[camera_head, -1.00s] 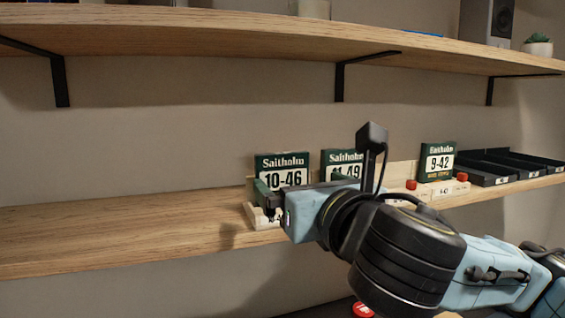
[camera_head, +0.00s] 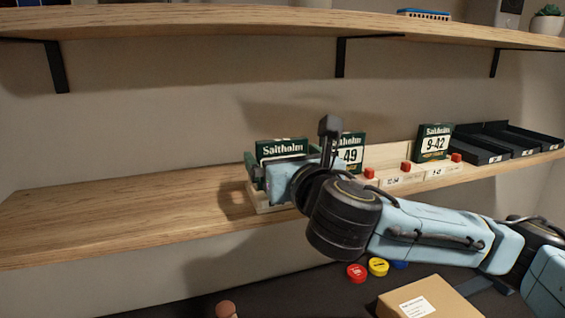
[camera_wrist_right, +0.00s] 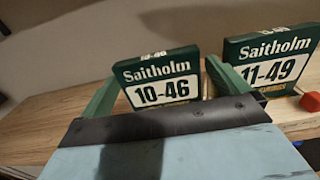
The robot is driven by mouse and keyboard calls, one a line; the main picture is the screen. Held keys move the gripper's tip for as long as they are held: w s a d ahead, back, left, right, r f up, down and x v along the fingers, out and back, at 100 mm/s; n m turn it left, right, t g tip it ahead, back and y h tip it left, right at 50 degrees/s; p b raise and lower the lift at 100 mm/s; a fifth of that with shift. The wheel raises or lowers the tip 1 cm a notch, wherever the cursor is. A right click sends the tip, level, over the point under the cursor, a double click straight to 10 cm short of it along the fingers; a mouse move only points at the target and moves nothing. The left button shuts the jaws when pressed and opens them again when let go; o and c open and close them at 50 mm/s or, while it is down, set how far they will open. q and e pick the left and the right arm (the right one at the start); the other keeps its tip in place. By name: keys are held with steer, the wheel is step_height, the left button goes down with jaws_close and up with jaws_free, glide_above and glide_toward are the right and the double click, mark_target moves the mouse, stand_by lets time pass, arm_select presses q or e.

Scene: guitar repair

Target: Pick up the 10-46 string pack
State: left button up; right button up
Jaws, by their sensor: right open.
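The 10-46 string pack (camera_wrist_right: 160,81) is a dark green Saitholm box with a white label, upright in a wooden rack on the shelf. In the head view its top part (camera_head: 282,148) shows, and my right gripper hides its lower front. My right gripper (camera_wrist_right: 160,92) is open, with one green finger on either side of the pack in the wrist view. Whether the fingers touch it cannot be told. My left gripper is not in view.
The 11-49 pack (camera_wrist_right: 272,62) stands close on the right of the 10-46 pack. The 9-42 pack (camera_head: 434,142) and black trays (camera_head: 505,141) are further right. The shelf (camera_head: 120,215) is bare to the left. An upper shelf (camera_head: 200,22) runs overhead.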

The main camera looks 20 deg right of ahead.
mark_target(284, 155)
steer(key=w, duration=0.3)
steer(key=shift+w+a, duration=0.1)
steer(key=shift+w, duration=0.05)
steer(key=shift+r, duration=0.1)
steer(key=c, duration=0.9)
